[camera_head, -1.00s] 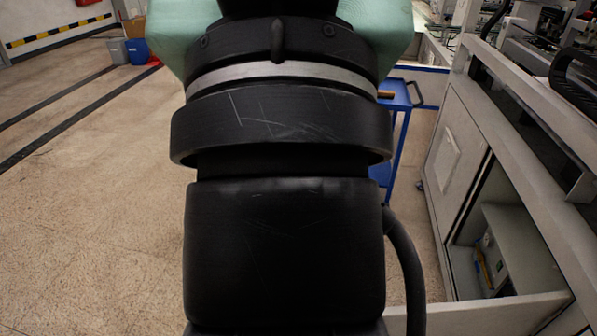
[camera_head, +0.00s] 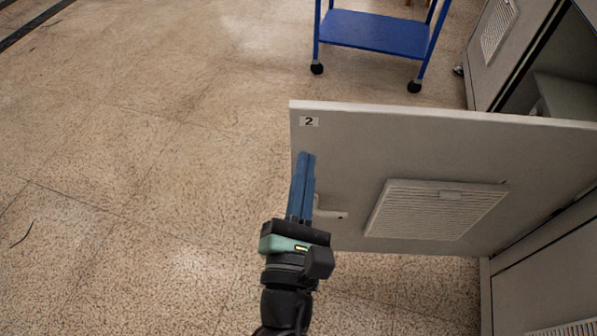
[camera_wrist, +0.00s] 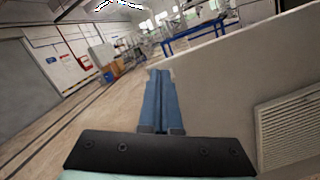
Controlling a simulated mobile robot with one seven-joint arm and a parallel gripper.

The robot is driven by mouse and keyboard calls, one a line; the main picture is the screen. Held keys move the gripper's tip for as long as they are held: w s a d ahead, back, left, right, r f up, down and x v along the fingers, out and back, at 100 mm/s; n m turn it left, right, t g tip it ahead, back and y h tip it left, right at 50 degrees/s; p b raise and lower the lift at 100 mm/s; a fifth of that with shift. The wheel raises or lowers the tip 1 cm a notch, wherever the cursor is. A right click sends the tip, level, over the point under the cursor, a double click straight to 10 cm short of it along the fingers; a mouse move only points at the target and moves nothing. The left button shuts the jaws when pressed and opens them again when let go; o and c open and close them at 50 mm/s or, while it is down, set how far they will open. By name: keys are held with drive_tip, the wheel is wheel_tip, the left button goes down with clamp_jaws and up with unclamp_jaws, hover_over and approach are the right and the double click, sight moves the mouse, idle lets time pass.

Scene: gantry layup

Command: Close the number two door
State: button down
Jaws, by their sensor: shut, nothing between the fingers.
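The number two door (camera_head: 340,150) stands open, swung out from the cabinet on the right in the head view. It carries a "2" label at its upper left, a small handle (camera_head: 330,214) and a louvred vent (camera_head: 436,210). My gripper (camera_head: 306,156) is shut and empty, with its blue fingers in front of the door's face near its free left edge, beside the handle. Whether the fingers touch the door I cannot tell. In the wrist view the fingers (camera_wrist: 158,75) point along the door (camera_wrist: 235,85), which fills the right side.
The cabinet opening (camera_head: 555,75) is at the right, with another vented door (camera_head: 492,40) beyond it. A blue cart (camera_head: 375,35) on casters stands behind the door. The floor (camera_head: 150,180) to the left is clear.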

drive_tip(key=s+a+f+n+g+y+b, duration=0.1)
drive_tip(key=s+f+n, duration=0.15)
drive_tip(key=f, duration=0.35)
drive_tip(key=s+a+f+n+b, duration=0.1)
drive_tip(key=f+n+b, duration=0.1)
drive_tip(key=f+n, duration=0.3)
drive_tip(key=w+d+m+p, duration=0.1)
drive_tip(key=w+p, duration=0.2)
drive_tip(key=w, duration=1)
drive_tip(key=shift+w+d+f, duration=0.25)
drive_tip(key=shift+w+f, duration=0.1)
drive_tip(key=shift+w, duration=0.05)
